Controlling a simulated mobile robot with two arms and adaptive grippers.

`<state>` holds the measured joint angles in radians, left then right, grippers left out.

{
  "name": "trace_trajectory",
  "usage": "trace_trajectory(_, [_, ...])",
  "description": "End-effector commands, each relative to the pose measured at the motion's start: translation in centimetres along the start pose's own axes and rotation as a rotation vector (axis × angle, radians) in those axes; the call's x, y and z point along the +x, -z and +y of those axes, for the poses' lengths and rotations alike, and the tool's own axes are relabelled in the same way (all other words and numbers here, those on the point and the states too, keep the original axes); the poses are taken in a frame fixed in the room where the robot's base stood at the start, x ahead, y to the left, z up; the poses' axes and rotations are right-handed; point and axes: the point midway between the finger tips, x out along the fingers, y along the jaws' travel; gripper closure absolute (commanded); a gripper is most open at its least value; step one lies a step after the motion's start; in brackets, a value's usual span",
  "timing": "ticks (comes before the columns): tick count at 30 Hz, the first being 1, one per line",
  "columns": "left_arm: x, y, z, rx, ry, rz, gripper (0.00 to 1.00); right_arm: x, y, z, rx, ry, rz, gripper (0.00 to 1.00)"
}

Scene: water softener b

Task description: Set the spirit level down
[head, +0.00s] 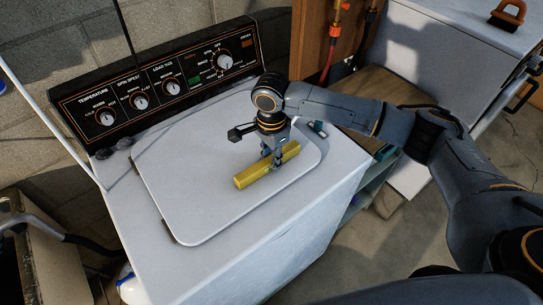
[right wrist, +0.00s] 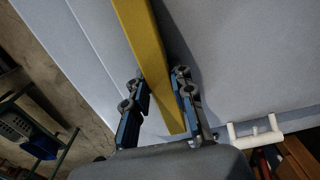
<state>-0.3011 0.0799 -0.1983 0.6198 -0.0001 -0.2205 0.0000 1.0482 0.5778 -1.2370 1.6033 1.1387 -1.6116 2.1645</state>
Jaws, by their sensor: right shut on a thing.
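The spirit level (head: 258,174) is a yellow bar, lying at a slant over the right part of the washer's pale lid (head: 190,180). My right gripper (head: 276,158) comes down from above and is shut on it nearer its far right end. In the right wrist view the yellow level (right wrist: 146,45) runs between the two fingers of the gripper (right wrist: 158,92). The level looks level with the lid and very close to it; I cannot tell whether it touches. My left gripper is not in view.
The washer's black control panel (head: 160,80) with knobs rises along the back of the lid. Small dark lumps (head: 115,147) lie at its left corner. The lid's left and front parts are bare. A second pale appliance (head: 450,30) with a brown-handled brush (head: 508,14) stands at upper right.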

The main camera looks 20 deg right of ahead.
Motion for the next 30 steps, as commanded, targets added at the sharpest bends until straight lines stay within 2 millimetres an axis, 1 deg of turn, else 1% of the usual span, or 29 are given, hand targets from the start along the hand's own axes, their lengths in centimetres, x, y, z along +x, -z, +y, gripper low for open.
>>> trace_trajectory(4, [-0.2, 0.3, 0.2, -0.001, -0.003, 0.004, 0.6, 0.1, 0.0, 0.0, 0.0, 0.0, -0.001, 1.0])
trace_trajectory(5, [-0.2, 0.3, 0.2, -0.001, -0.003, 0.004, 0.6, 0.2, 0.0, 0.0, 0.0, 0.0, 0.0, 0.72])
trace_trajectory(6, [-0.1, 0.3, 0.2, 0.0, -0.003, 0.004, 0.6, 0.2, 0.0, 0.0, 0.0, 0.0, 0.0, 0.64])
trace_trajectory(8, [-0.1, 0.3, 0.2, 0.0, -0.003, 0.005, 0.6, 0.2, 0.0, 0.0, 0.0, 0.0, 0.0, 0.54])
trace_trajectory(17, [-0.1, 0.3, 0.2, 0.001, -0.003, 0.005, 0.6, 0.2, 0.0, 0.0, 0.0, 0.001, 0.0, 0.54])
trace_trajectory(20, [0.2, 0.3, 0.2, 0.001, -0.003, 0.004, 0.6, -0.3, 0.0, -0.1, 0.001, 0.002, -0.001, 0.54])
trace_trajectory(23, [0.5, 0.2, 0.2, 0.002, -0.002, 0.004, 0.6, -1.7, -0.1, -0.1, 0.0, 0.004, -0.002, 0.54])
trace_trajectory(30, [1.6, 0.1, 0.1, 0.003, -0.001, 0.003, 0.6, -6.9, 0.0, -0.1, 0.0, 0.004, -0.002, 0.54])
